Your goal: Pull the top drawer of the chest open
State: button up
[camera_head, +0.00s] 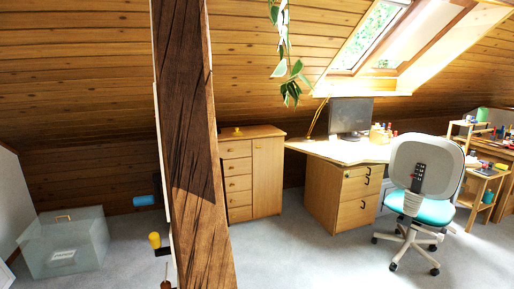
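The wooden chest (268,178) stands against the sloped timber wall, left of the desk. It has a column of several drawers on its left side and a tall door on its right. The top drawer (237,150) looks shut, just under the chest top. The timber brace in front hides the left edge of the drawers. A small yellow object (237,131) sits on the chest top. My gripper is not in view.
A thick dark timber brace (190,130) stands close in front. Small blue (145,200) and yellow (155,240) items are beside it. A translucent box (64,245) is at left. A desk (340,150) and swivel chair (418,180) are right. Carpet before the chest looks clear.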

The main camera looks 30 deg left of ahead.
aim_at(242, 149)
jog(key=i, duration=2.8)
jog(key=u, duration=2.2)
jog(key=i, duration=0.95)
jog(key=z, duration=0.15)
jog(key=k, duration=0.5)
jog(key=u, duration=0.05)
